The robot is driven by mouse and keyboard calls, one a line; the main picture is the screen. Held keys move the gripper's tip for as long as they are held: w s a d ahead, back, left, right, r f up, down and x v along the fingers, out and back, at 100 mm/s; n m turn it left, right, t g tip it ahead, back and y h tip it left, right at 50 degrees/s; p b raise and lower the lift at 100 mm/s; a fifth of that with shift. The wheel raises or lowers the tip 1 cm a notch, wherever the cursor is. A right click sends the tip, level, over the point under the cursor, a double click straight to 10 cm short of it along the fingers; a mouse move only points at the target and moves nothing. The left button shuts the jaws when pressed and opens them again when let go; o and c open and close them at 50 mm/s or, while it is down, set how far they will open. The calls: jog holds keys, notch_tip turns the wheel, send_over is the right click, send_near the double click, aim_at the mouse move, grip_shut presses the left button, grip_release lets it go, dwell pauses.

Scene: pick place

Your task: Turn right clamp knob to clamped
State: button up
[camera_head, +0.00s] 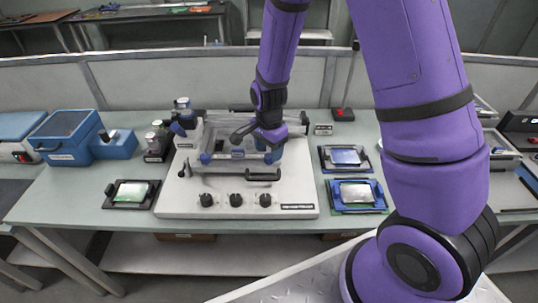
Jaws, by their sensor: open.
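A white machine (165,205) with a clear-walled box on top stands on the green bench. Three black knobs sit in a row on its front face; the rightmost knob (265,200) is below a black bar handle (263,175). Which part is the right clamp knob, and how it is set, I cannot tell. My gripper (270,156) is open over the right side of the machine, above and behind the front knobs. My wrist hides part of the clear box. The gap between the fingertips is too small to make out.
Trays with green (131,194), blue (346,157) and silver (357,192) plates lie on either side of the machine. A blue box (66,136) and dark bottles stand at left. My arm crosses the right side of the view.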

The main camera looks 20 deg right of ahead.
jog(key=shift+f, duration=1.3)
jog(key=c, duration=0.9)
